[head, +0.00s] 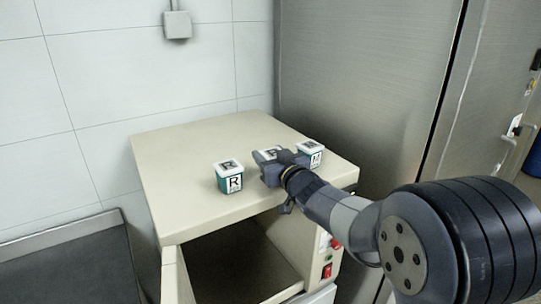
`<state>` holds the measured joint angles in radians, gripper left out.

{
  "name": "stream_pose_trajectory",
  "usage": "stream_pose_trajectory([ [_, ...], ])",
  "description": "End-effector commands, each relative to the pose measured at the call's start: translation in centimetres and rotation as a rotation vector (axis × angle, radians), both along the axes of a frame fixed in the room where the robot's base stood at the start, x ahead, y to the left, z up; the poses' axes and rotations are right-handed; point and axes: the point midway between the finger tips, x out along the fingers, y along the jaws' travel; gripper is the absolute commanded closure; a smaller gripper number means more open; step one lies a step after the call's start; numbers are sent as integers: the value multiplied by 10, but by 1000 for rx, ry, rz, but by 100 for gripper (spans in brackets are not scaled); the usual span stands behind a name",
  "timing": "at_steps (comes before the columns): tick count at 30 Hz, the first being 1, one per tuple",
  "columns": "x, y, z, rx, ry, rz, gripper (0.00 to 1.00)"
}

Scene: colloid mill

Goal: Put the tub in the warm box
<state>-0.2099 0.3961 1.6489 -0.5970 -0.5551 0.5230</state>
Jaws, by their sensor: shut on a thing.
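The beige warm box (165,194) stands in front of me with its front open and its inside dark and seemingly empty. Three small white and green tubs stand on its top. The left tub (229,178) shows a large R and stands clear of my gripper. The middle tub (266,154) is partly hidden behind my gripper (278,167), which is shut on it. The right tub (311,153) stands close beside the gripper. I cannot tell whether the held tub still touches the top.
A red switch (327,271) and other controls sit on the box's right front. A dark worktop (65,262) lies at the left. A large steel cabinet (360,80) stands behind on the right. The left part of the box top is free.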

Motion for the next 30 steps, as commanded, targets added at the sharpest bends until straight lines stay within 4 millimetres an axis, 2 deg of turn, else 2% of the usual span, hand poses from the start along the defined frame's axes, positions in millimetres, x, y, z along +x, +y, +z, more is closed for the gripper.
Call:
stream_pose_trajectory([
  [7,0,0,-4,0,-1,0,75],
  [8,0,0,-4,0,0,0,47],
  [15,0,0,-3,1,0,0,27],
  [30,0,0,-3,1,0,0,26],
])
